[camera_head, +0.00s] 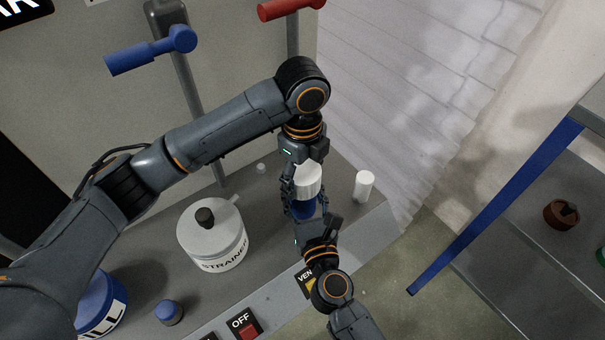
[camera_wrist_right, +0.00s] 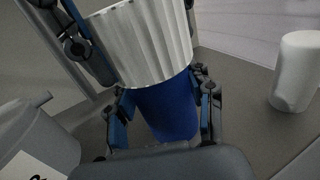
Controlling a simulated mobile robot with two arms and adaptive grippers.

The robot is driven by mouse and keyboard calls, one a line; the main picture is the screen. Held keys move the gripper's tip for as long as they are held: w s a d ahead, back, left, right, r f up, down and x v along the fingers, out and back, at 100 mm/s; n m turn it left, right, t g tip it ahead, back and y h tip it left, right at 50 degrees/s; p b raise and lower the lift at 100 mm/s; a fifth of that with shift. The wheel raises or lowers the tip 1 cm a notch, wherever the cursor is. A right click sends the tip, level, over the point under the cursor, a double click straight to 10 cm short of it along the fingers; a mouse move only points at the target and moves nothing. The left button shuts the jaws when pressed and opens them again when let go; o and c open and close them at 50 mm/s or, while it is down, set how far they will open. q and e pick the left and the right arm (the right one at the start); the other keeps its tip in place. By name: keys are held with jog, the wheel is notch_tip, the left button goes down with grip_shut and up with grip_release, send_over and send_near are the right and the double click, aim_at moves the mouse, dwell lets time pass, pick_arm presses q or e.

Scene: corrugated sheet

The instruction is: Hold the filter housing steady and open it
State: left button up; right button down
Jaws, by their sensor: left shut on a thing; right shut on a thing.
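The filter housing has a white ribbed cap (camera_head: 308,181) on a blue body (camera_head: 303,208). It stands upright on the grey bench between my two grippers. My left gripper (camera_head: 300,178) comes down from above and is shut on the white cap. My right gripper (camera_head: 307,215) comes from the front and is shut on the blue body below. In the right wrist view the ribbed cap (camera_wrist_right: 143,42) fills the upper middle, with left gripper fingers at its left side. The blue body (camera_wrist_right: 168,108) sits between the right fingers. Its base is hidden.
A white cylinder (camera_head: 364,186) stands right of the housing. A white strainer pot (camera_head: 212,236) with a black knob stands to the left. A blue-capped item (camera_head: 169,312) and a red OFF button (camera_head: 248,332) are nearer the front. A shelf (camera_head: 540,230) stands at right.

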pick_arm(q)
jog(key=n, duration=0.4)
jog(key=shift+f, duration=0.1)
jog(key=n, duration=0.4)
jog(key=shift+n, duration=0.4)
jog(key=n, duration=2.8)
jog(key=shift+n, duration=0.3)
